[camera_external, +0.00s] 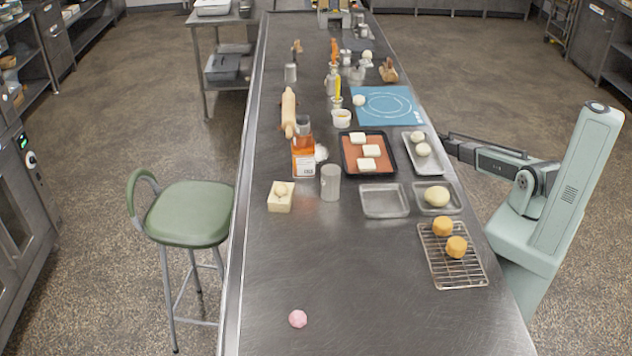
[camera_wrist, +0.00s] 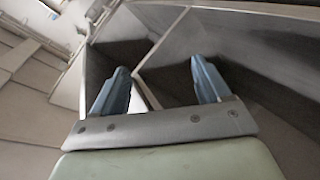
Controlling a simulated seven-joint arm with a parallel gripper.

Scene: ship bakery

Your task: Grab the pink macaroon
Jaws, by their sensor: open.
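The pink macaroon (camera_external: 298,318) is a small round pink piece lying alone on the bare steel counter, near its front left in the external view. It does not show in the wrist view. My gripper (camera_wrist: 160,66) is open and empty in the wrist view, its two blue-grey fingers spread apart. Grey panels and dark recesses are beyond the fingers. In the external view my arm stands at the counter's right side, folded, far from the macaroon; the fingers cannot be made out there.
A wire rack (camera_external: 437,270) with two orange-brown cakes lies at the counter's right, between my arm and the macaroon. The counter around the macaroon is clear.

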